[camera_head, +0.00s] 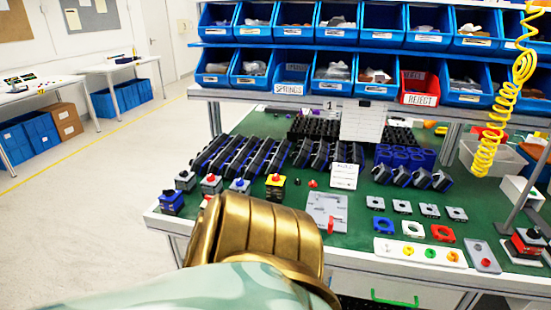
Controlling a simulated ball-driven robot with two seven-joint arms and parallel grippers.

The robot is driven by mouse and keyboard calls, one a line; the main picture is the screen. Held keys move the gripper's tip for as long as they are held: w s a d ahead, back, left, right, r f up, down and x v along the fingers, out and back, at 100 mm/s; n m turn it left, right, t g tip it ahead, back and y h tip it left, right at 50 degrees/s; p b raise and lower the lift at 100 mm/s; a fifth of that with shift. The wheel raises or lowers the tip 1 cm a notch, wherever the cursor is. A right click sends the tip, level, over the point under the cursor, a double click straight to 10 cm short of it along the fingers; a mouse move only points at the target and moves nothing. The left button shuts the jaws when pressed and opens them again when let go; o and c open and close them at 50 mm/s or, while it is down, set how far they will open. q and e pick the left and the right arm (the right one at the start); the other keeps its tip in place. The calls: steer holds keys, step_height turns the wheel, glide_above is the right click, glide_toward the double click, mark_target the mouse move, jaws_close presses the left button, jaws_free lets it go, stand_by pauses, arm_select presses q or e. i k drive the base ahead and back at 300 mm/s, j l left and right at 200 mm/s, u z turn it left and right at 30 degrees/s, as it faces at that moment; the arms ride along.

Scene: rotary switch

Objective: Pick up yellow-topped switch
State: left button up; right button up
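The yellow-topped switch (275,186) stands upright near the left front of the green-topped workbench. Its upper housing is yellow, with a small red knob on top and a dark base. It is the rightmost of a short row of switches. A large gold and pale green link of my own arm fills the bottom middle of the view, just in front of the switch, and hides part of the bench front. Neither of my grippers shows, so their place relative to the switch cannot be seen.
A red-topped switch (211,185), a blue-topped switch (240,187) and others stand left of it. A grey plate with a red handle (327,212) lies to its right. Blue bins (290,64) and a red reject bin (419,88) fill the rack behind. A yellow coiled hose (497,120) hangs at right.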

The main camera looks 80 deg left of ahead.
mark_target(276, 192)
steer(key=u, duration=2.7)
